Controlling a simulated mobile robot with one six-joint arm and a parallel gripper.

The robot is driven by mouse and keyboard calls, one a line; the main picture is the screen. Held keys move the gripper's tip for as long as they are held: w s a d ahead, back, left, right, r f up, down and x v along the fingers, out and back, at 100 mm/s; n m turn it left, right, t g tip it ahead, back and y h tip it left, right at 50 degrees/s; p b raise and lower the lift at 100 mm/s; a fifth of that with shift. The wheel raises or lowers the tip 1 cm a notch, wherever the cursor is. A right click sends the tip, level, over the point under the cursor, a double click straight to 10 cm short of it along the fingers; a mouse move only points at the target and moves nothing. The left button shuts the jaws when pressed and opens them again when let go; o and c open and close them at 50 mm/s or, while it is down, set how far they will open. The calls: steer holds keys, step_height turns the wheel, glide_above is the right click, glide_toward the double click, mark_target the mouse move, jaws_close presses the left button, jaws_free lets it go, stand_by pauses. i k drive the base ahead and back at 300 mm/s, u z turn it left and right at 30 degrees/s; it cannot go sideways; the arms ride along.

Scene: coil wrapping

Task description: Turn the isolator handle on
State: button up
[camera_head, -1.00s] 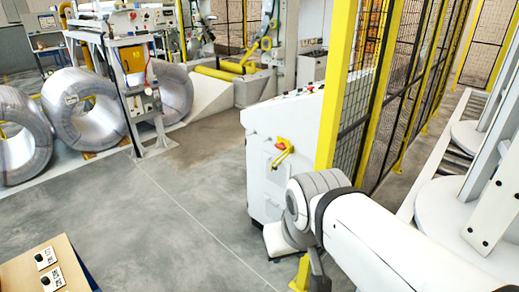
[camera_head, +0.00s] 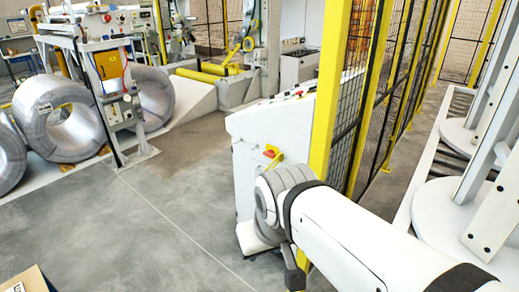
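The isolator handle (camera_head: 270,153) is a small red part with yellow around it, on the side of a white control cabinet (camera_head: 243,165). My arm's grey wrist covers part of the yellow and the cabinet just below and right of the handle. The handle's exact angle is too small to read. My gripper (camera_head: 295,274) shows only as a dark piece below the wrist, low in the picture and apart from the handle. Its fingertips are not clear, so I cannot tell whether it is open.
A yellow post (camera_head: 327,85) and black mesh fence stand right of the cabinet. Large wire coils (camera_head: 62,118) and a machine frame stand at the left. White round bases (camera_head: 452,190) are at the right. The grey floor (camera_head: 160,215) left of the cabinet is clear.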

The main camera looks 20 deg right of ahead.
mark_target(270, 154)
steer(key=z, duration=0.05)
steer(key=i, duration=1.1)
steer(key=z, duration=1.25)
